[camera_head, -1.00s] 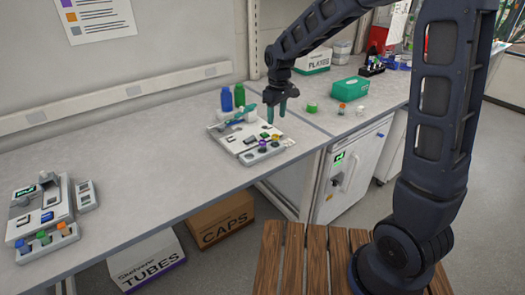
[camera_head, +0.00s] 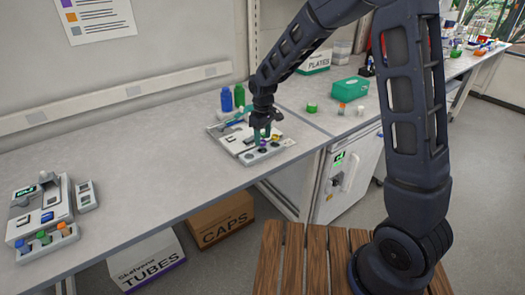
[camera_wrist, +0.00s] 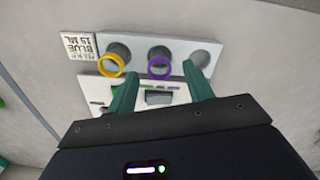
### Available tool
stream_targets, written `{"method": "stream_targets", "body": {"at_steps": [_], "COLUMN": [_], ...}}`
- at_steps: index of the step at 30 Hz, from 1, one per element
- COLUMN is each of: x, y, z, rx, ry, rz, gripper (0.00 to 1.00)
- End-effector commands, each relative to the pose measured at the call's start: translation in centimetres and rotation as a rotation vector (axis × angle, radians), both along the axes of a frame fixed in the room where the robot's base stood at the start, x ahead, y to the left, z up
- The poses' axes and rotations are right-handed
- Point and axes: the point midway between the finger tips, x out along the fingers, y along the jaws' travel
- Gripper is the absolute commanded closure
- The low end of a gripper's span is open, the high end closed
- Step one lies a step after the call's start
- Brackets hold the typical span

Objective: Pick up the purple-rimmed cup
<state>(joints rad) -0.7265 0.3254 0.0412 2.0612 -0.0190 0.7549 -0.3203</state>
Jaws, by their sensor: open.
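The purple-rimmed cup (camera_wrist: 159,67) sits in the middle hole of a light grey rack (camera_wrist: 182,50) in the wrist view. In the head view the purple cup (camera_head: 263,141) shows small, partly behind my fingers. My gripper (camera_head: 263,132) is over the rack at the front of a white device. Nothing is between the fingers. A yellow-rimmed cup (camera_wrist: 111,65) sits to the left of the purple one.
The white device (camera_head: 230,135) stands behind the rack. Two blue and green bottles (camera_head: 233,97) stand behind it. A second device (camera_head: 40,205) with coloured caps is at the far left. A green box (camera_head: 350,86) is at the right.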

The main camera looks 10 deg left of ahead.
Motion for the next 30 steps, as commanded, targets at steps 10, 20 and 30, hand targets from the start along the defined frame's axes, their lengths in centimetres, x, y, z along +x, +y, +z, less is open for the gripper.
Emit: {"method": "stream_targets", "body": {"at_steps": [10,20,30], "x": [0.2,0.2,0.2], "y": [0.0,0.0,0.0], "z": [-4.3,-4.5,-4.5], "rx": [-0.002,0.000,0.000], "ry": [0.001,0.000,0.000], "rz": [0.000,0.000,0.000], "gripper": [0.49,0.64,0.96]}}
